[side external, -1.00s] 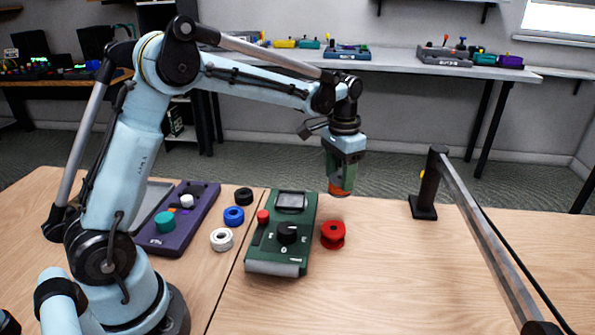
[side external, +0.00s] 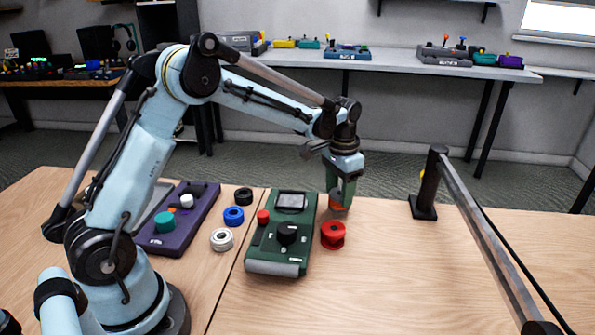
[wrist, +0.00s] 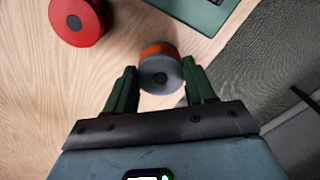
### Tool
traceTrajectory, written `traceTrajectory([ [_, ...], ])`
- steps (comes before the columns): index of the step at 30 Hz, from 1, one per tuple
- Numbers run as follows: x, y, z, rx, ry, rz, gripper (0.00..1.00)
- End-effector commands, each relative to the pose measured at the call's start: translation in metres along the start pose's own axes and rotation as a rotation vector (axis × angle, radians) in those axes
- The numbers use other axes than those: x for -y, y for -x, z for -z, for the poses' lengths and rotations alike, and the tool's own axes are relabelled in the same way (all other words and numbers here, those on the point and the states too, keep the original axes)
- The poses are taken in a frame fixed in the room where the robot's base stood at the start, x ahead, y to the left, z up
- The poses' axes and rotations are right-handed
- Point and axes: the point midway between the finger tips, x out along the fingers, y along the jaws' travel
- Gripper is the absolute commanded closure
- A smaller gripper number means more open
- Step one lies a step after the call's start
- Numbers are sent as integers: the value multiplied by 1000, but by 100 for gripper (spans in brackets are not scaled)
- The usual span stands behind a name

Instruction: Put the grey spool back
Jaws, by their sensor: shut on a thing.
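The grey spool (wrist: 160,76) shows a grey round face with a dark centre and an orange band in the wrist view. My gripper (wrist: 161,84) is shut on it, with one green finger on each side. In the side external view my gripper (side external: 340,195) points down just behind the red spool, near the back edge of the table. Only the orange part of the held spool (side external: 337,206) shows there, below the fingers. It is low over the wood; I cannot tell whether it touches the table.
The red spool (side external: 333,235) stands close in front of my gripper, and a green device (side external: 262,250) with knobs stands to its left. Black (side external: 243,196), blue (side external: 233,216) and white (side external: 222,239) spools lie farther left, beside a purple device (side external: 206,205).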

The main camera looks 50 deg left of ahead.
Motion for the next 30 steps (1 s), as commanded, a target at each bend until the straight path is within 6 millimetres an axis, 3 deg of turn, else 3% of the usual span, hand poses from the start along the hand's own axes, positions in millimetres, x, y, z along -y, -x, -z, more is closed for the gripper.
traceTrajectory([
  [14,0,0,0,0,0,0,80],
  [30,0,-14,0,0,0,0,80],
])
